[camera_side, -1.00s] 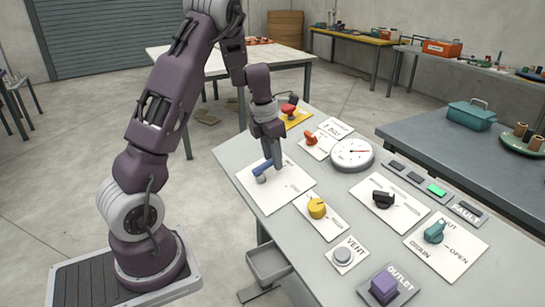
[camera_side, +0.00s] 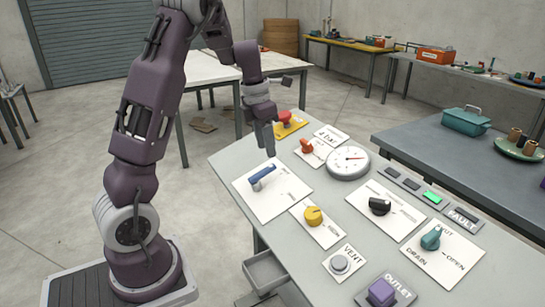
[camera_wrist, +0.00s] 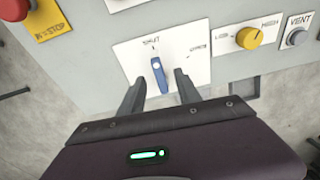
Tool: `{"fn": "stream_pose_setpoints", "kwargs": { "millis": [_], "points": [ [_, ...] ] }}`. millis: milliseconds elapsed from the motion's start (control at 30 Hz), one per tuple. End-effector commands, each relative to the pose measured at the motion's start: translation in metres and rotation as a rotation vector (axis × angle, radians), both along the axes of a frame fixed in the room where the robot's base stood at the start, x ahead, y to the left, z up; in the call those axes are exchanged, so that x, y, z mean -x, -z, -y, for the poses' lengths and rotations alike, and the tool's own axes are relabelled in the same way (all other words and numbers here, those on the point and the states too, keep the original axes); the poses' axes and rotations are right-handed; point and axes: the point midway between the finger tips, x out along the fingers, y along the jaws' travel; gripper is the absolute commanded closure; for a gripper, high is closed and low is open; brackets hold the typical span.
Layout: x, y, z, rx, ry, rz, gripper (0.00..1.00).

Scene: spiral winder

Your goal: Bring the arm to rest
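My gripper (camera_side: 269,134) hangs above the bench, apart from the blue lever (camera_side: 263,177). The lever lies on a white plate (camera_side: 280,207) near the bench's left end. In the wrist view, my gripper (camera_wrist: 157,88) has its two fingers spread apart with nothing held. The blue lever (camera_wrist: 159,76) shows between them in that view, lower down on the panel. Its upper end, as pictured, is by the label SHUT, with another label off to the right.
A red stop button (camera_side: 285,117), orange knob (camera_side: 306,146), gauge (camera_side: 348,161), yellow knob (camera_side: 313,215), black knob (camera_side: 379,206), teal knob (camera_side: 430,238), vent button (camera_side: 339,263) and purple outlet control (camera_side: 381,292) stand on the bench. One green lamp (camera_side: 431,197) is lit.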

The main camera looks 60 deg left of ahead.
Motion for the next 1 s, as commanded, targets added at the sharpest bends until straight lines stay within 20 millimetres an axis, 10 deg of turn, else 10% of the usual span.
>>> {"fn": "stream_pose_setpoints", "kwargs": {
  "millis": [167, 300, 500, 1000],
  "points": [
    [0.029, -0.066, 0.106, -0.089, 0.823, 0.154, 0.60],
    [0.106, -0.105, 0.198, -0.395, 1.814, 0.256, 0.60],
    [0.189, -0.100, 0.239, -0.872, 2.735, 0.118, 0.60],
    [0.205, -0.094, 0.241, -0.998, 2.944, 0.022, 0.60]
  ]
}}
